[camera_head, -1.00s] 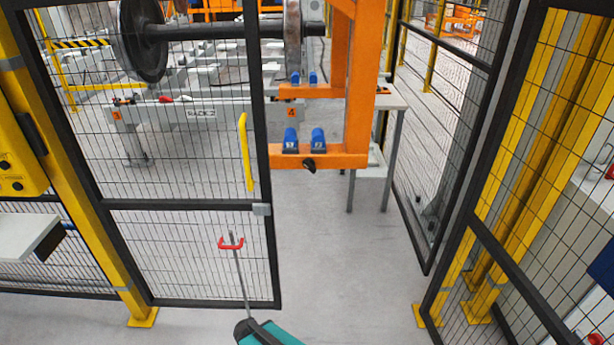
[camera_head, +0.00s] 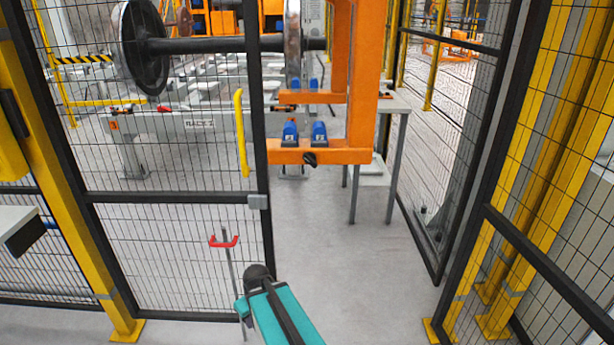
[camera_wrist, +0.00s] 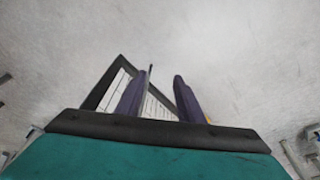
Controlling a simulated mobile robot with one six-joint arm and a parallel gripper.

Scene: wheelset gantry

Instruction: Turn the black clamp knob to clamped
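The black clamp knob (camera_head: 309,158) shows small in the head view, on the lower crossbar of the orange gantry frame (camera_head: 358,90), below two blue blocks (camera_head: 304,133). Its exact turn angle is too small to tell. My gripper (camera_wrist: 162,76) shows in the wrist view with two dark purple fingers standing apart and nothing between them. It is well away from the knob. In the head view my teal arm (camera_head: 285,315) is at the bottom centre, in front of the fence opening; the fingers cannot be made out there.
A mesh fence panel with a yellow handle (camera_head: 241,132) stands left of the opening. A red-handled rod (camera_head: 223,241) is at its lower right. An open mesh door (camera_head: 450,140) stands on the right. The grey floor between (camera_head: 345,240) is clear. A small table (camera_head: 392,104) stands behind the frame.

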